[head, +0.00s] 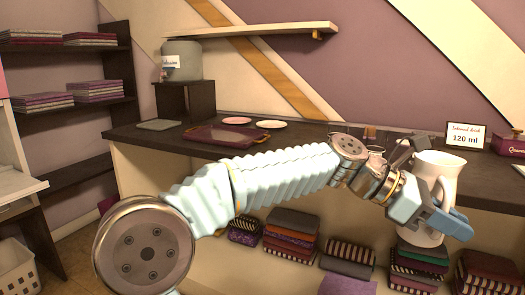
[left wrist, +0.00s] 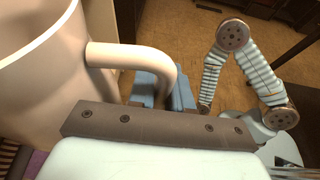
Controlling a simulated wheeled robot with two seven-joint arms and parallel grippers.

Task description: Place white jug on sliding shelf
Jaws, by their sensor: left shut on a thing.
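A white jug (head: 437,172) stands roughly upright in the air in front of the dark counter, at the right of the head view. My left gripper (head: 440,215) is shut on it, with light blue fingers at its lower part. In the left wrist view the jug (left wrist: 40,75) fills the left side, and its handle (left wrist: 135,58) curves toward a blue finger (left wrist: 165,88). The exact contact is partly hidden. A pale ledge (head: 18,186) juts out at the far left; I cannot tell if it is the sliding shelf. My right gripper does not show.
The dark counter (head: 310,148) holds a purple tray (head: 222,135), plates, a "120 ml" card (head: 465,136) and a purple box (head: 512,145). Folded textiles (head: 290,235) lie below it. A wall shelf (head: 255,30) is bare. A dark rack (head: 125,75) stands left.

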